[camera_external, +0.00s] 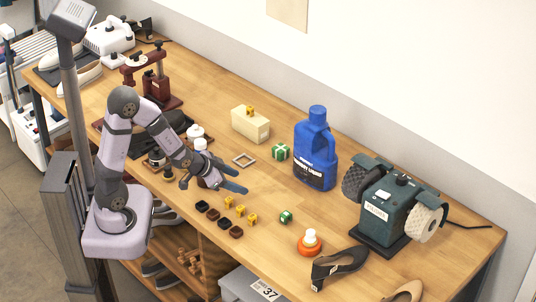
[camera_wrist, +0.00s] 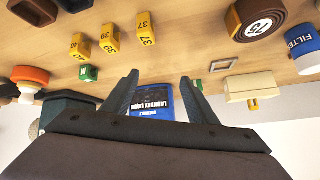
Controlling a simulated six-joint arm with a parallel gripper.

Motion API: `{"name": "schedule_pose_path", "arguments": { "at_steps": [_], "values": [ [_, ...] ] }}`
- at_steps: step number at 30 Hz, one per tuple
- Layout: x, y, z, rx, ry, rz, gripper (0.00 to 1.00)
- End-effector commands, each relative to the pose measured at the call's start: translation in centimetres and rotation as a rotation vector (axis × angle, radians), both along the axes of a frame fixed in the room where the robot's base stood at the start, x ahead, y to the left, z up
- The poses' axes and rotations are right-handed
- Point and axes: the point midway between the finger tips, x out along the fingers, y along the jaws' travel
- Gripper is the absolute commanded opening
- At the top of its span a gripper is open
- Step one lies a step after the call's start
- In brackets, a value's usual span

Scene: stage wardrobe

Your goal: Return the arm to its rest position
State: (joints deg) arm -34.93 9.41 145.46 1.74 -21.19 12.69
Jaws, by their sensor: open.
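My arm rises from its pale base at the left of the workbench (camera_external: 275,205) and bends forward and down in the external view. My gripper (camera_external: 240,188) is in the air over the middle of the bench, with nothing between its fingers. In the wrist view my gripper (camera_wrist: 160,85) shows two dark fingers spread wide apart. The blue laundry liquid jug (camera_wrist: 152,101) shows between and beyond them, and it stands upright on the bench in the external view (camera_external: 315,150).
Yellow size markers (camera_external: 240,210) and dark small blocks (camera_external: 208,212) lie just below my gripper. A dark red press (camera_external: 155,80) is behind my arm.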

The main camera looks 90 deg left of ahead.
Motion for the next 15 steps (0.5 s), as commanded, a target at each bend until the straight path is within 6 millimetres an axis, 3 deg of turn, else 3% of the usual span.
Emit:
{"name": "schedule_pose_path", "arguments": {
  "at_steps": [1,5,9,11,15],
  "values": [
    [0.6,-3.0,0.2,-0.021,0.050,-0.076,0.53],
    [0.0,-9.8,-0.1,-0.072,0.207,-0.250,0.53],
    [-2.8,-16.7,0.1,-0.096,0.405,-0.445,0.53],
    [-4.6,-18.8,-0.2,-0.111,0.485,-0.493,0.53],
    [-8.7,-21.6,-1.5,-0.236,0.609,-0.411,0.53]
  ]
}}
